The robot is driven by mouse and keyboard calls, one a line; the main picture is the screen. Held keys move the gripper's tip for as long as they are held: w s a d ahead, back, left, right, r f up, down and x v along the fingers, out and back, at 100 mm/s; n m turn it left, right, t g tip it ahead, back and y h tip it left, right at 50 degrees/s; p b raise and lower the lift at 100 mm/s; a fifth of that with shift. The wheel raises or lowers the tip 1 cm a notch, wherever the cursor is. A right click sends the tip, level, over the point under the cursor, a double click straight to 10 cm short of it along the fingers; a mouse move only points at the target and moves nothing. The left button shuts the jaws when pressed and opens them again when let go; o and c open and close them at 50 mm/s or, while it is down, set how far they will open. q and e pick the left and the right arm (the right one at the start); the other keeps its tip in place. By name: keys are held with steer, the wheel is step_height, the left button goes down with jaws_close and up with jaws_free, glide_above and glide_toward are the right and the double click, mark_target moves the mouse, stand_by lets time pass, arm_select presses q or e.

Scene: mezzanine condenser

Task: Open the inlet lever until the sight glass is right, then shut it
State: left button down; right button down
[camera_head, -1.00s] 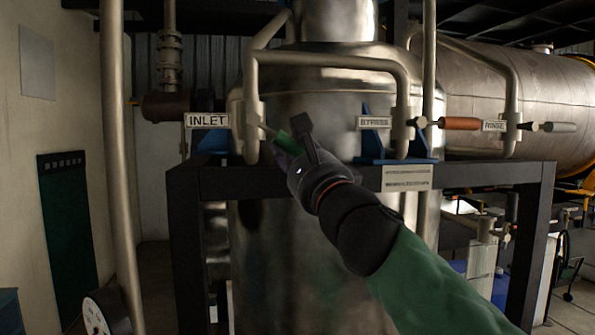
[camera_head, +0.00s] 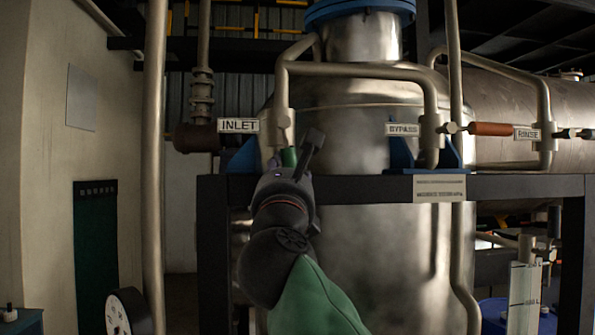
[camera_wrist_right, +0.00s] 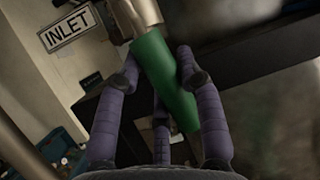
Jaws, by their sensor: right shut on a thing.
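The inlet lever's green handle (camera_head: 289,157) shows just below the valve body (camera_head: 283,125), right of the INLET label (camera_head: 238,126). My right gripper (camera_head: 291,168) is shut on this handle and hides part of it. In the right wrist view the green handle (camera_wrist_right: 163,75) lies between the purple fingers of the gripper (camera_wrist_right: 160,68), below the metal valve and INLET sign (camera_wrist_right: 67,29). A tall pale panel with metal fittings (camera_head: 522,297) stands at the lower right; I cannot tell whether it is the sight glass, and no level is readable. My left gripper is not in view.
The BYPASS valve (camera_head: 430,135) has a red-brown handle (camera_head: 491,129), with the RINSE label (camera_head: 527,134) beyond. A dark frame beam (camera_head: 355,189) crosses before the steel vessel (camera_head: 350,250). A vertical pipe (camera_head: 152,180) and a dial gauge (camera_head: 120,312) are at left.

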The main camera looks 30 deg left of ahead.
steer(key=shift+s+a+r+m+h, duration=0.1)
steer(key=shift+s+a+m+h, duration=0.15)
steer(key=shift+m, duration=0.35)
steer(key=shift+s+a+m+h, duration=0.15)
steer(key=shift+m+h, duration=0.2)
steer(key=shift+m, duration=0.25)
steer(key=c, duration=1)
jaws_free()
steer(key=shift+w, duration=0.1)
steer(key=shift+o, duration=1.2)
steer(key=shift+a, duration=0.1)
steer(key=v, duration=1.2)
steer(key=shift+a, duration=0.1)
